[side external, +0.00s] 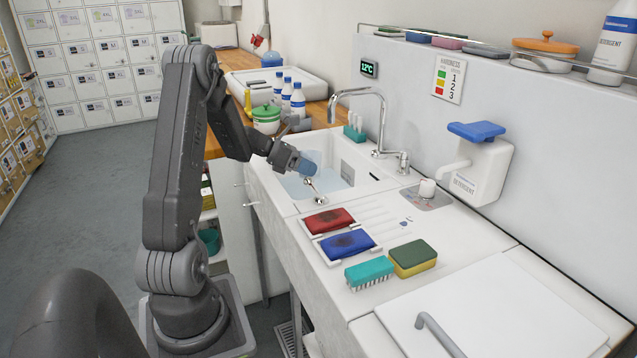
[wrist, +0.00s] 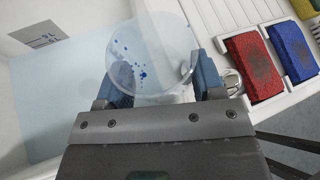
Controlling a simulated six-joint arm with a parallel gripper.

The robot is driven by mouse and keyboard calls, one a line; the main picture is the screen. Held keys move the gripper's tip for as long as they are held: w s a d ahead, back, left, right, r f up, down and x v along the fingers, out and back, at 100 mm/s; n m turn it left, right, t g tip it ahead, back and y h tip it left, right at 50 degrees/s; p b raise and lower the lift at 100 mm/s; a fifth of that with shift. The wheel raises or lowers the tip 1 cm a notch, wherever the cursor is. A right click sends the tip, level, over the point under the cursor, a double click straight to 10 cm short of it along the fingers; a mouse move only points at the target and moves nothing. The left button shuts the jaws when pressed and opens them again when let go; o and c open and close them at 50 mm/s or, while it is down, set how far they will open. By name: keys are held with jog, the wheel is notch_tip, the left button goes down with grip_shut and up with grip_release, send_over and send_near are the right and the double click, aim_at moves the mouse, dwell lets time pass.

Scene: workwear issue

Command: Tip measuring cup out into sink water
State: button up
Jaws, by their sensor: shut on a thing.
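A clear bluish measuring cup (side external: 309,162) is held by my gripper (side external: 294,165) over the white sink (side external: 262,178). In the wrist view my gripper (wrist: 163,84) has a blue pad on either side of the clear cup (wrist: 150,40), with blue specks showing in the cup. The cup looks tilted, but how far is hard to tell. Pale blue sink water (side external: 297,188) lies below it; the water (wrist: 60,95) also fills the left of the wrist view. Whether anything is flowing from the cup cannot be made out.
A chrome tap (side external: 352,92) arches over the sink. A red sponge (side external: 328,221), a blue sponge (side external: 347,243), a teal brush (side external: 369,271) and a green-yellow sponge (side external: 413,257) lie on the drainboard side. A detergent dispenser (side external: 482,170) is on the wall. Bottles stand behind the sink.

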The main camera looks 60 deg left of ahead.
aim_at(307, 156)
jog(key=r, duration=0.3)
jog(key=shift+s+d+r+m+t+y, duration=0.15)
jog(key=shift+s+d+m+t+y, duration=0.15)
jog(key=shift+d+m+t, duration=0.1)
jog(key=shift+s+d+r+m+t+y, duration=0.3)
jog(key=shift+d+m, duration=0.05)
jog(key=shift+m, duration=0.25)
